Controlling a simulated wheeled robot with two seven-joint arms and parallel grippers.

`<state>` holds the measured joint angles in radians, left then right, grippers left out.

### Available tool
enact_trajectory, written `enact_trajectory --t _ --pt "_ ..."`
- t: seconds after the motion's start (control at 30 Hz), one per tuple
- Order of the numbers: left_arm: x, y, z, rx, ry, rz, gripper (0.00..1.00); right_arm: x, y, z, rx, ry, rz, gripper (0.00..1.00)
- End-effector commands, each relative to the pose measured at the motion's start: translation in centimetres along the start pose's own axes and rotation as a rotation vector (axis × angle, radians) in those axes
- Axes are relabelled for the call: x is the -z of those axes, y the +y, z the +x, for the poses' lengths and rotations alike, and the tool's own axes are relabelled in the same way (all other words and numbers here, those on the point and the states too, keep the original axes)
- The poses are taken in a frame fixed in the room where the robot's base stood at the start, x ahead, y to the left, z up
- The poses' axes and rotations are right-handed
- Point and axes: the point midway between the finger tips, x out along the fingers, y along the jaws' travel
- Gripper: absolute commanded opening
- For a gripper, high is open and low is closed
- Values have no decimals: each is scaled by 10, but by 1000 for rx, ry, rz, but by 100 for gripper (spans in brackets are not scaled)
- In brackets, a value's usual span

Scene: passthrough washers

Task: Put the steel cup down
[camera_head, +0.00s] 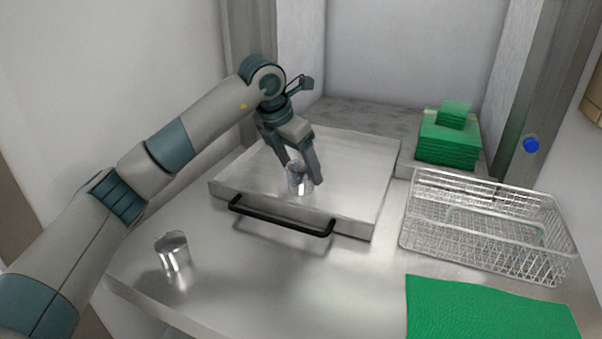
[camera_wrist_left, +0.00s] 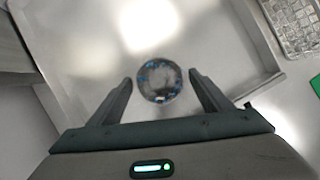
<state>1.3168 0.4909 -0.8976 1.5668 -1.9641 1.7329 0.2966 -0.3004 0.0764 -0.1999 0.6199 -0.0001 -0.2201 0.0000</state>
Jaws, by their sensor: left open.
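A shiny steel cup (camera_head: 299,178) stands upright on the steel tray (camera_head: 362,165) with the black handle. My left gripper (camera_head: 302,180) points down over this cup, with one finger on each side of it. In the left wrist view the cup (camera_wrist_left: 159,81) appears round, seen from above, with bluish marks around its rim. There the left gripper's (camera_wrist_left: 160,88) fingers are apart, with a gap between each finger and the cup. A second steel cup (camera_head: 172,251) stands on the counter at the front left. My right gripper is not in view.
A wire basket (camera_head: 487,225) stands right of the tray. A stack of green pads (camera_head: 448,145) sits behind it, and a green mat (camera_head: 480,308) lies at the front right. The black handle (camera_head: 281,216) sticks out at the tray's front. The counter in front of it is clear.

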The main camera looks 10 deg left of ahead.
Motion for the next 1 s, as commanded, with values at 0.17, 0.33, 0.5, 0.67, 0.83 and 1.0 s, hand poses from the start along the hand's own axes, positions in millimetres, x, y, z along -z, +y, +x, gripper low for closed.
enact_trajectory --t 0.17,0.33,0.5,0.67,0.83,1.0 --pt "1 1 -30 -3 -4 0 72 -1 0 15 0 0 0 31" --pt "0 1 -60 -2 -3 0 72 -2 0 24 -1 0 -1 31" --pt "0 1 -84 -2 -2 0 72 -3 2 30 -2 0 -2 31" --pt "0 0 -96 0 -1 0 72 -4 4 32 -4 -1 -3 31" --pt "0 0 -98 0 0 0 72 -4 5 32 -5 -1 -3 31" --pt "0 0 -98 0 0 0 72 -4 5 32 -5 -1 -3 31"
